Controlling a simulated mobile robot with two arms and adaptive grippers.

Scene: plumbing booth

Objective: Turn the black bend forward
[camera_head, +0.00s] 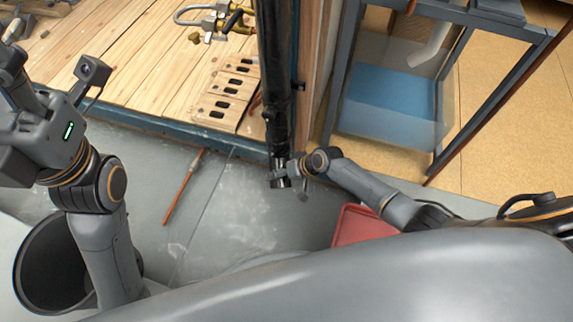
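A black pipe (273,75) runs down the middle of the head view along the edge of a wooden post. At its lower end is a short black piece (280,160), which looks like the bend; its shape and the way it faces are hard to make out. My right gripper (286,174) is at this lower end, touching or very close to it. Its fingers are too small and overlapped to show whether they are closed. My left gripper (12,32) is at the upper left edge, away from the pipe, and its fingertips are not clear.
A wooden deck (140,60) with a slotted board (228,88) and a metal clamp (210,20) lies behind. An orange-red rod (182,187) lies on the grey floor. A black bucket (55,262) stands lower left, a red tray (362,226) lower right, and a metal-framed stand (342,80) upper right.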

